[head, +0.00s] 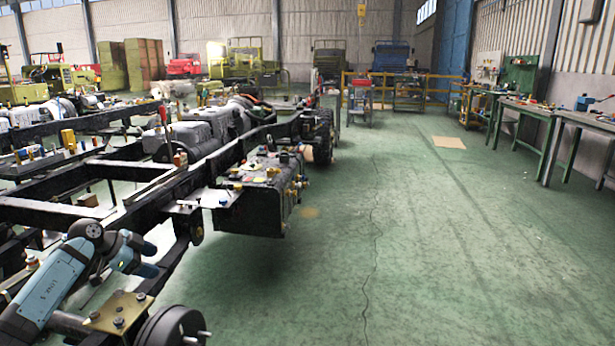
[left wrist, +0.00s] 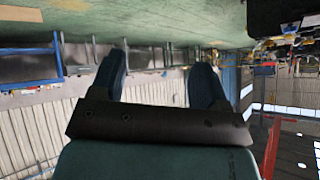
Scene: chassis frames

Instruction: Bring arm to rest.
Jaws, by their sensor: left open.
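My left arm (head: 48,290), light blue with dark joints, comes in at the lower left of the head view and is bent at a dark round joint. My left gripper (head: 152,258) is beside the front end of the black chassis frame (head: 70,212); whether it touches the frame cannot be told. In the left wrist view the two dark blue fingers of the gripper (left wrist: 160,72) stand wide apart with nothing between them. That view is upside down, with the green floor at the top. My right gripper is not in view.
A black tank with fittings (head: 262,205) hangs on the frame's near side. A bracket plate (head: 118,312) and a round drum (head: 170,327) are at the lower left, close to my arm. Workbenches (head: 520,108) line the right wall. The green floor (head: 430,240) between is clear.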

